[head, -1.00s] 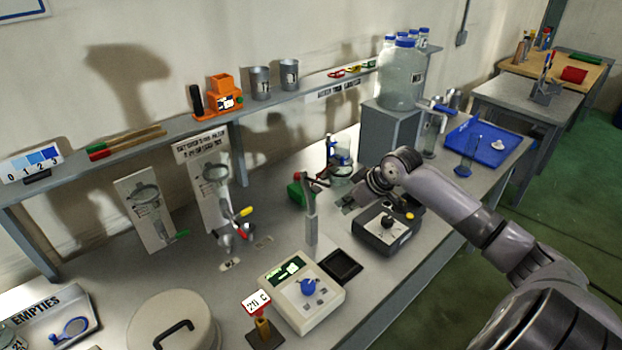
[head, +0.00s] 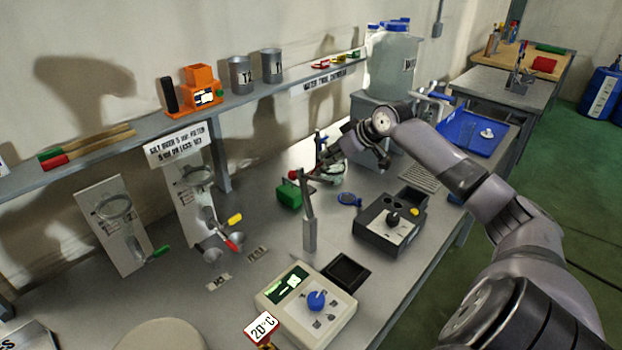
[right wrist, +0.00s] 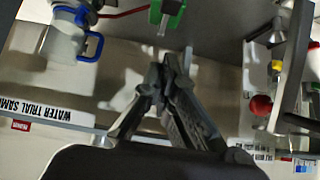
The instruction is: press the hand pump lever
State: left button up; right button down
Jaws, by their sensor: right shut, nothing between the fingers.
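A green block (head: 289,195) stands on the bench with a red knob (head: 292,175) just above it. I take these for the hand pump and its lever, but the link between them is too small to tell. A green part (right wrist: 172,12) also shows at the top of the right wrist view. My right gripper (head: 325,170) is shut and empty, above the bench and to the upper right of the green block. Its closed fingers (right wrist: 168,85) point upward in the right wrist view, apart from the green part. It partly hides a glass vessel behind it. My left gripper is not in view.
A grey post (head: 309,225) stands just right of the green block. A dark instrument box (head: 390,225) and a white control unit (head: 308,305) are nearer. The wall shelf (head: 140,146) runs behind, and a large bottle (head: 392,65) stands at the back.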

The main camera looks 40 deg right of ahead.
jog(key=p, duration=0.2)
send_over(313, 189)
jog(key=s, duration=0.2)
notch_tip(313, 189, down, 4)
jog(key=x, duration=0.3)
jog(key=shift+w+f+p, duration=0.2)
jog(key=shift+w+p, duration=0.1)
jog(key=shift+p, duration=0.05)
notch_tip(313, 189, down, 3)
jog(key=shift+s+f+p, duration=0.1)
jog(key=shift+f+p, duration=0.05)
jog(key=shift+p, duration=0.4)
jog(key=shift+f, duration=0.4)
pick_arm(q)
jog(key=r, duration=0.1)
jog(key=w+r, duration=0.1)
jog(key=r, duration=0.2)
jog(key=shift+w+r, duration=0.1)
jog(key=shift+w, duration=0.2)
pick_arm(e)
jog(key=shift+f, duration=0.1)
jog(key=shift+f, duration=0.1)
